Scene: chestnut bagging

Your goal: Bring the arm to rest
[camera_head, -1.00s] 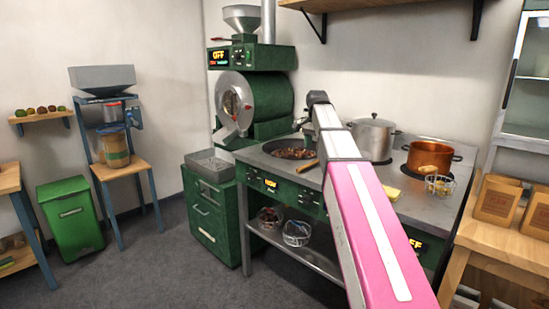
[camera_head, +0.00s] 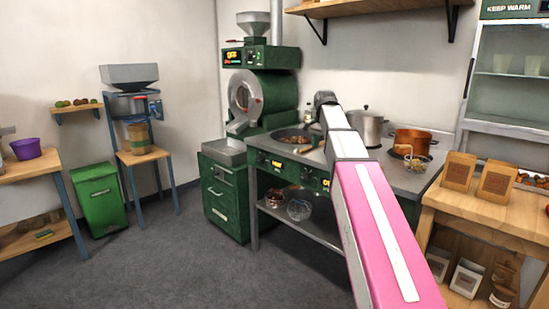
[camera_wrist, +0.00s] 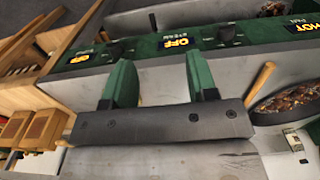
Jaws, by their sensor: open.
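My arm, pink and white, reaches forward from the lower right of the head view toward the green stove counter (camera_head: 268,183). The pan of chestnuts (camera_wrist: 288,103) is at the right of the wrist view, apart from the fingers. It also shows in the head view (camera_head: 290,138).
A steel pot (camera_head: 367,128) and a copper pot (camera_head: 412,140) stand on the counter. A wooden table (camera_head: 480,213) with paper bags is at the right. The roaster (camera_head: 262,95), green bin (camera_head: 101,200) and stool (camera_head: 142,155) stand left. The floor at front left is clear.

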